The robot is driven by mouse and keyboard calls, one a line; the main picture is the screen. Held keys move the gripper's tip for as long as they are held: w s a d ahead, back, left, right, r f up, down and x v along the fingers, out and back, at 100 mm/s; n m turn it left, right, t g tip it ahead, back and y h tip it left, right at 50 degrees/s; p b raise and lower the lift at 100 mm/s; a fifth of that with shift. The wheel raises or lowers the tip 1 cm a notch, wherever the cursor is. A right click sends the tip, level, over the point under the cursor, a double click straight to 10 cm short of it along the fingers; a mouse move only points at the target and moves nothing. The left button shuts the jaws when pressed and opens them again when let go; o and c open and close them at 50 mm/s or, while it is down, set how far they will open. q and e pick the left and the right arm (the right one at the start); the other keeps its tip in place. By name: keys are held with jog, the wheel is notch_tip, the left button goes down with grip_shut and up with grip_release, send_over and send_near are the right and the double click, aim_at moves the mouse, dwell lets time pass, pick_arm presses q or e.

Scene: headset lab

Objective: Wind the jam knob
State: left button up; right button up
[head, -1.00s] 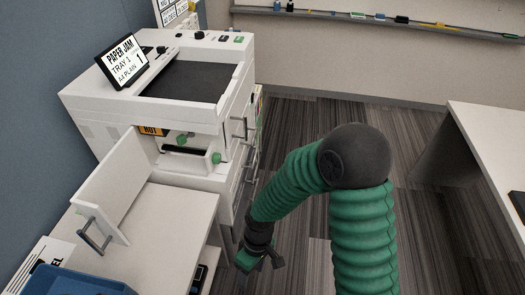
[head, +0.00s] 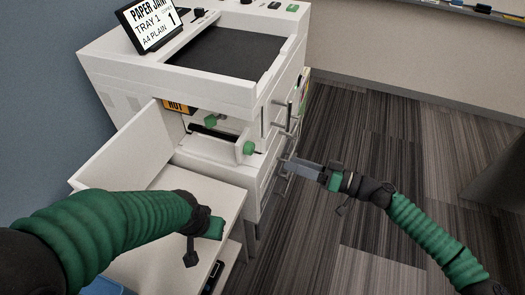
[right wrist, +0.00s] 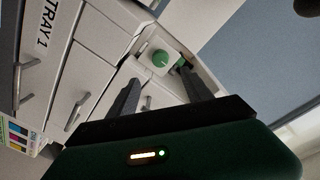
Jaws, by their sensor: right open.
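A round green knob (head: 248,148) sticks out of the open side bay of the white printer (head: 130,82). In the right wrist view the green knob (right wrist: 160,58), with a pale mark on its face, sits on a white block beyond my fingers. My right gripper (head: 298,166) is open and empty, right of the knob and apart from it. The right wrist view shows its two dark fingers (right wrist: 157,78) spread, with the knob framed between their tips. My left gripper (head: 200,240) is over the white side table; its jaw opening is unclear.
A second green part (head: 211,120) sits deeper in the bay near a yellow HOT label (head: 178,106). The open white door (head: 125,145) stands left of the bay. Drawer handles (head: 282,185) line the printer's right face. Striped floor (head: 370,150) to the right is clear.

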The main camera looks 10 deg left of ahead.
aim_at(253, 150)
pick_arm(q)
jog(key=shift+a+f, duration=0.1)
jog(key=shift+f, duration=0.05)
pick_arm(e)
jog(key=x, duration=1.2)
jog(key=shift+a+f, duration=0.1)
jog(key=shift+a, duration=0.1)
grip_shut()
jog(key=shift+m, duration=0.3)
